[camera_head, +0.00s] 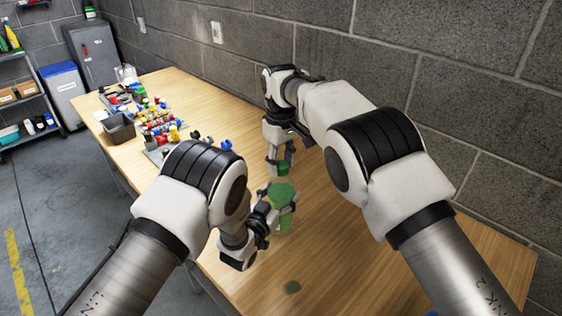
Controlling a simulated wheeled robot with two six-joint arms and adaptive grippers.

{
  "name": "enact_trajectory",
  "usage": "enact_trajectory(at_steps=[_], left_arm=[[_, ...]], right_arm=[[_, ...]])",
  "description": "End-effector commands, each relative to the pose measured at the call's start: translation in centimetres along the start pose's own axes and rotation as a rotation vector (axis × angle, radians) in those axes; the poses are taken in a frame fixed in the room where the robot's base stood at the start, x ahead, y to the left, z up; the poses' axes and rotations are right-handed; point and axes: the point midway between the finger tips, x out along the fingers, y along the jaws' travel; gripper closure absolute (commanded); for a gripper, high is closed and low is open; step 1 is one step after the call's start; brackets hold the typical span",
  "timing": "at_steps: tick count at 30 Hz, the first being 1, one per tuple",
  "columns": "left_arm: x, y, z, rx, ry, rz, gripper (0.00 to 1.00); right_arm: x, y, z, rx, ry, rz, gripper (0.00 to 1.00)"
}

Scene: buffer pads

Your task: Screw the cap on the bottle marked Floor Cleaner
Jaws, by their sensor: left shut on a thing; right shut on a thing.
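A green, partly see-through bottle (285,222) stands upright over the wooden table in the middle of the head view. My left gripper (277,206) is shut on it from the left. Its label cannot be read at this size. My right gripper (282,164) points down, a little beyond and above the bottle. It is shut on a small green thing that looks like the cap (284,172). In the picture the cap is just above the bottle's upper end, and a small gap seems to separate them.
Several coloured parts (160,120) and a grey bin (118,127) fill the table's far left. A block wall (470,60) runs along the right edge.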

Motion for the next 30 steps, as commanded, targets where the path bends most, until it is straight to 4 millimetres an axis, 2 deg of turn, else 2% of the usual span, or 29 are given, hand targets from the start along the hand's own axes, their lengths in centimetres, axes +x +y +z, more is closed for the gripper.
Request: enact_trajectory(at_steps=[1,2,4,15,17,24,30], left_arm=[[0.0,0.0,-0.1,0.0,0.002,0.0,1.0],[0.0,0.0,-0.1,0.0,0.002,0.0,1.0],[0.0,0.0,-0.1,0.0,0.002,0.0,1.0],[0.0,0.0,-0.1,0.0,0.002,0.0,1.0],[0.0,0.0,-0.1,0.0,0.002,0.0,1.0],[0.0,0.0,-0.1,0.0,0.002,0.0,1.0],[0.0,0.0,-0.1,0.0,0.002,0.0,1.0]], right_arm=[[0.0,0.1,0.0,0.0,0.0,0.001,0.98],[0.0,0.1,0.0,0.0,0.0,0.001,0.53],[0.0,0.1,0.0,0.0,0.0,0.001,0.28],[-0.4,0.1,0.0,0.0,0.002,0.001,0.27],[-1.0,0.1,-0.1,0.0,0.003,0.002,0.27],[-5.3,0.1,-0.1,0.001,0.004,0.002,0.27],[-7.3,0.1,0.0,0.0,0.001,0.0,0.27]])
